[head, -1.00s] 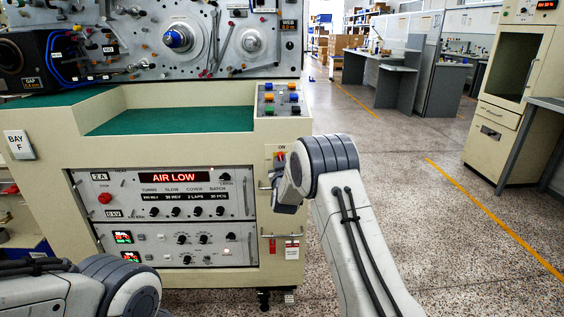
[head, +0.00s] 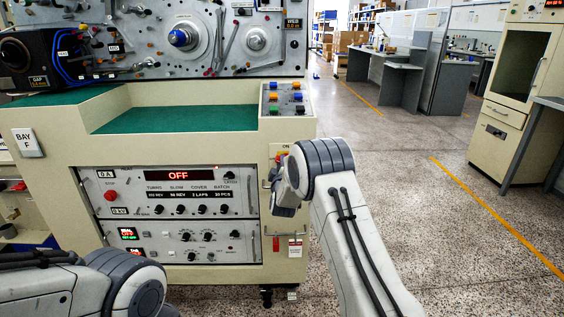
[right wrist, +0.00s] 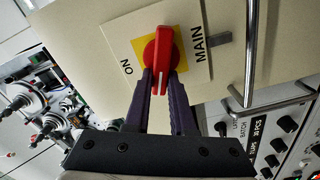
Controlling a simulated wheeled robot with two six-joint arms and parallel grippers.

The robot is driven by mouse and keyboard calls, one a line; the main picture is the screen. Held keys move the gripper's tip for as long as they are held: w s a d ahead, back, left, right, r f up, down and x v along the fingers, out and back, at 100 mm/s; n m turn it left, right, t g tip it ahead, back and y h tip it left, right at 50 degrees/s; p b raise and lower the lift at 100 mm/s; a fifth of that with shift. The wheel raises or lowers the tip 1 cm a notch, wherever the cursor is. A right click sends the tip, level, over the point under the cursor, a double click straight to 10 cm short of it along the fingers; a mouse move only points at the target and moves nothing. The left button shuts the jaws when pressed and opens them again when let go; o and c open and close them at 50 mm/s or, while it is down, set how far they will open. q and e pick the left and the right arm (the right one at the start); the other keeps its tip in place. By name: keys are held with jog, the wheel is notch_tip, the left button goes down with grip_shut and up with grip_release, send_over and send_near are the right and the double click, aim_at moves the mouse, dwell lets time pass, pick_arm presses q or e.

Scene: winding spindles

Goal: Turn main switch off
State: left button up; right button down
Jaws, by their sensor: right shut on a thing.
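The main switch is a red rotary knob (right wrist: 161,55) on a yellow square with a white plate (right wrist: 118,38) lettered ON and MAIN, in the right wrist view. Its handle, with a white line, points down in that picture, away from the ON lettering on the left. My right gripper (right wrist: 161,84) is shut on the handle, one dark finger on each side. In the head view my right gripper (head: 279,190) is at the cabinet front, beside the switch plate (head: 280,148), and mostly hides the knob. The display (head: 179,175) reads OFF. My left gripper is out of view.
The control panel (head: 130,210) with knobs and a red stop button (head: 110,195) is left of my right arm. A metal handle (right wrist: 250,50) runs close to the switch. A button box (head: 286,98) sits above it. Open floor (head: 420,200) lies to the right.

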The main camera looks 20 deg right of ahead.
jog(key=shift+a+f+n+p, duration=0.1)
jog(key=shift+f+n+p, duration=0.1)
jog(key=shift+n, duration=0.95)
jog(key=shift+a+f+n+p, duration=0.1)
jog(key=shift+f+n, duration=0.05)
jog(key=shift+n, duration=1)
jog(key=c, duration=0.8)
grip_release()
jog(key=shift+o, duration=0.2)
jog(key=v, duration=1)
jog(key=shift+s, duration=0.2)
